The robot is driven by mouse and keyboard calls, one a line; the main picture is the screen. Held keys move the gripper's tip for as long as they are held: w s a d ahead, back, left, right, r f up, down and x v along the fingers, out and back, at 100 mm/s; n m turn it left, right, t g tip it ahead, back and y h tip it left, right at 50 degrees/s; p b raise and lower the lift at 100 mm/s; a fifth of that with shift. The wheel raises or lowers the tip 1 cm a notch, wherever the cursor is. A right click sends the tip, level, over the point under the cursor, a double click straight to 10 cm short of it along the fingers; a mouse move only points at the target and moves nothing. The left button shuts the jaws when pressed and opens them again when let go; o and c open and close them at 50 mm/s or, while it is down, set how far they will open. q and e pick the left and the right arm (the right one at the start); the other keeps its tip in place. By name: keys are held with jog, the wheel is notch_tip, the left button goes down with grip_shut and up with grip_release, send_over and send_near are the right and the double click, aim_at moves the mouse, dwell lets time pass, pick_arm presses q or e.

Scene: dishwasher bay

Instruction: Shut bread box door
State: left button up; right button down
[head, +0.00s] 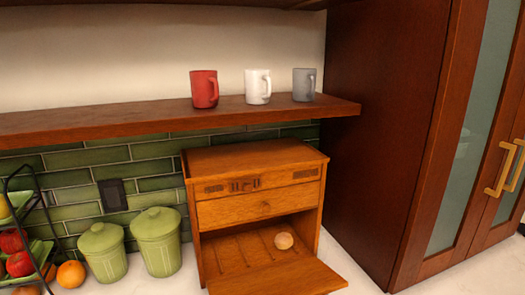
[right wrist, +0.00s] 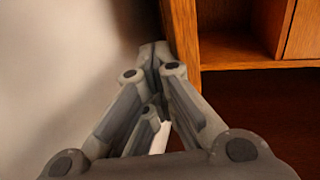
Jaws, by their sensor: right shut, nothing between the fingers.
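The wooden bread box (head: 255,182) stands on the counter in the head view. The drawer above the opening is closed. My right gripper (right wrist: 157,52) shows in the right wrist view, shut and empty. Its tips are beside a vertical wooden edge (right wrist: 184,45); I cannot tell whether they touch it or which piece of furniture it belongs to. Neither gripper shows in the head view.
Two green canisters (head: 157,241) and a fruit rack (head: 22,232) stand left of the box, with an orange (head: 71,274) nearby. A shelf (head: 180,116) with three mugs hangs above. A tall dark cabinet (head: 385,130) stands to the right.

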aim_at(320, 289)
jog(key=shift+d+r, duration=0.1)
jog(key=shift+r, duration=0.25)
jog(key=shift+d+r+p, duration=0.1)
jog(key=shift+r+p, duration=0.6)
jog(key=shift+w+a+r+p, duration=0.1)
jog(key=shift+w+r+p, duration=0.2)
jog(key=shift+r+p, duration=0.25)
jog(key=shift+w+a+r+p, duration=0.1)
jog(key=shift+w+r+p, duration=0.2)
jog(key=shift+r, duration=0.3)
jog(key=shift+w+a+r+p, duration=0.2)
jog(key=shift+w+r+p, duration=0.35)
jog(key=shift+r, duration=0.25)
jog(key=shift+w+a+r+p, duration=0.2)
jog(key=shift+w+r+p, duration=0.3)
jog(key=shift+r, duration=0.25)
jog(key=shift+w+a+r+p, duration=0.25)
jog(key=shift+w+r, duration=0.25)
jog(key=shift+w, duration=0.1)
jog(key=shift+w+a+r+p, duration=0.2)
jog(key=shift+w+r, duration=0.3)
jog(key=shift+w, duration=0.05)
jog(key=shift+w+a+r, duration=0.2)
jog(key=shift+w+r, duration=0.3)
jog(key=shift+w, duration=0.2)
jog(key=w+a+r+b, duration=0.2)
jog(key=w+a+b, duration=0.1)
jog(key=w, duration=0.5)
jog(key=shift+w+b, duration=0.15)
jog(key=shift+b, duration=0.15)
